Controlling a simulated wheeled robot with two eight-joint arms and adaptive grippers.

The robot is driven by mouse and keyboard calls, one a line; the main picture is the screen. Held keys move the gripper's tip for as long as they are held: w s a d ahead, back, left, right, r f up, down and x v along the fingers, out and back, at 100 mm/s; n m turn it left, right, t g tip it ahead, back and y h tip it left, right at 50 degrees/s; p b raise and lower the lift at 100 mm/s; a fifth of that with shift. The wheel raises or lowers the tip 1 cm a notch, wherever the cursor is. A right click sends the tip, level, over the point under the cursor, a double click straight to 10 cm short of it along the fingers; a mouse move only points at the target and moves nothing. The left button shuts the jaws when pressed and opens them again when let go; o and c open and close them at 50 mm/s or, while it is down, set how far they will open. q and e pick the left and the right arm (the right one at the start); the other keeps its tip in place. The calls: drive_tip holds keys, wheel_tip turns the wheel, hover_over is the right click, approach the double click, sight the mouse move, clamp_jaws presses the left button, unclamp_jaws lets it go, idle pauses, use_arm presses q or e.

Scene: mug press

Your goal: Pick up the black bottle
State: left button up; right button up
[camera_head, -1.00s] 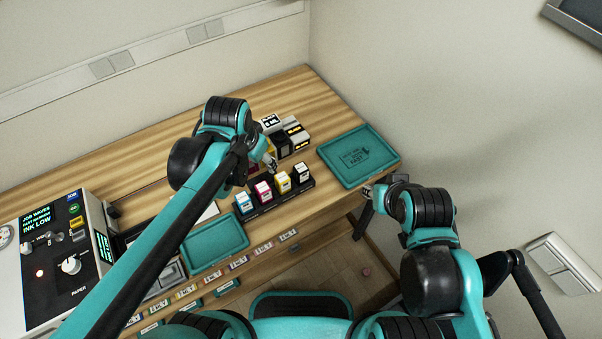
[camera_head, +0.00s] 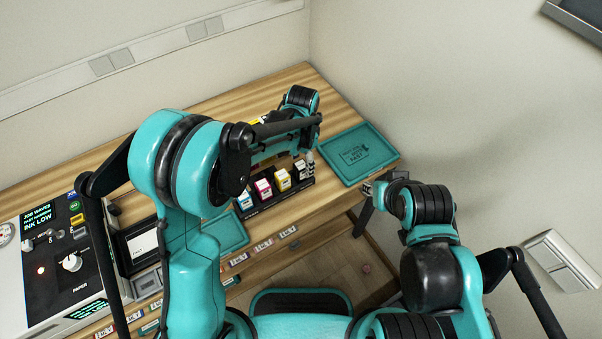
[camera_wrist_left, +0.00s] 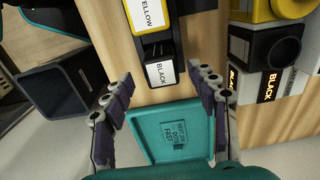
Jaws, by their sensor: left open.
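The black bottle (camera_head: 299,170) stands at the right end of a dark rack (camera_head: 272,195), its white label partly hidden by my left gripper in the head view. In the left wrist view the bottle (camera_wrist_left: 160,73) shows its BLACK label. My left gripper (camera_head: 309,160) is over that end of the rack. In the left wrist view its open fingers (camera_wrist_left: 160,76) appear on either side of the bottle, with gaps on both sides and nothing held. I cannot tell how far above the bottle they are. My right gripper (camera_head: 367,190) is beyond the table's front edge, its jaws unclear.
Yellow (camera_head: 282,180), magenta (camera_head: 263,189) and cyan (camera_head: 244,201) bottles share the rack. A teal tray (camera_head: 381,166) lies to its right. Boxes, one marked BLACK (camera_wrist_left: 269,85), stand behind. Another teal tray (camera_head: 231,236) and a control panel are left.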

use_arm(q)
wheel_tip(320, 180, down, 4)
drive_tip(key=shift+w+a+f+b, duration=0.1)
drive_tip(key=shift+a+f+b, duration=0.1)
drive_tip(key=shift+b, duration=0.5)
drive_tip(key=shift+r, duration=0.1)
drive_tip(key=shift+c, duration=0.3)
clamp_jaws()
